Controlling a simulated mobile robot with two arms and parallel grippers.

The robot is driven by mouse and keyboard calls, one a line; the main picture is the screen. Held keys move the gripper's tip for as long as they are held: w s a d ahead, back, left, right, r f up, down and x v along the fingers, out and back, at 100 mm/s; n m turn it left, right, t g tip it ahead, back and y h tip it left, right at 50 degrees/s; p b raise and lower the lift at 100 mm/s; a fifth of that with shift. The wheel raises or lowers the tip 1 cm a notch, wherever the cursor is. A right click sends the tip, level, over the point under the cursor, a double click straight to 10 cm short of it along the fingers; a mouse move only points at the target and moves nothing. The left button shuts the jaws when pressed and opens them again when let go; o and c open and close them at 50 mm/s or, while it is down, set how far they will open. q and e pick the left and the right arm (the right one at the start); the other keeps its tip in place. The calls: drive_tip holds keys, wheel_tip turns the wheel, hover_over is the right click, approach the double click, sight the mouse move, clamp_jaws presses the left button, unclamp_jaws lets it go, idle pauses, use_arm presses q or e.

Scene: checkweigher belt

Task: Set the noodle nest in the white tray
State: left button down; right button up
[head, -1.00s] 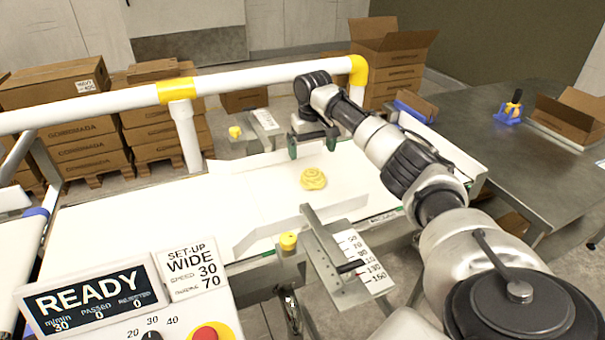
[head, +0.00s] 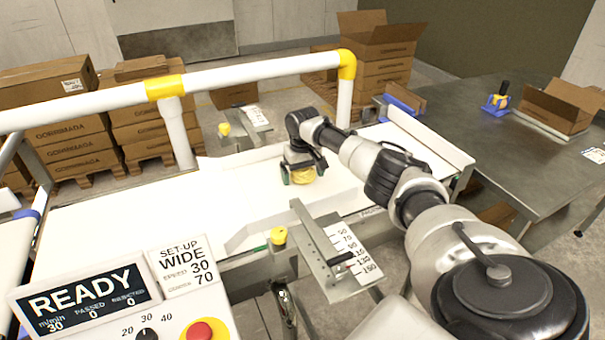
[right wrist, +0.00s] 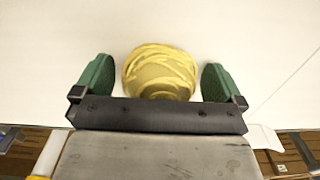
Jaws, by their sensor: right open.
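The noodle nest (head: 303,176) is a round, yellow, coiled lump on the white belt. My right gripper (head: 303,172) is over it, with one green finger pad on each side. In the right wrist view the nest (right wrist: 159,73) lies between the two open pads, with a gap on both sides, so the jaws (right wrist: 157,82) are around it but not shut on it. I cannot pick out a white tray with certainty in either view. My left gripper is not in view.
White guide rails (head: 262,230) flank the belt (head: 130,220). A white pipe rail (head: 250,70) with yellow joints runs behind it. A control panel with a red button (head: 200,330) stands in front. A steel table (head: 460,130) at right bears an open carton (head: 560,105).

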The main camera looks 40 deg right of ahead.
drive_tip(key=c, duration=1)
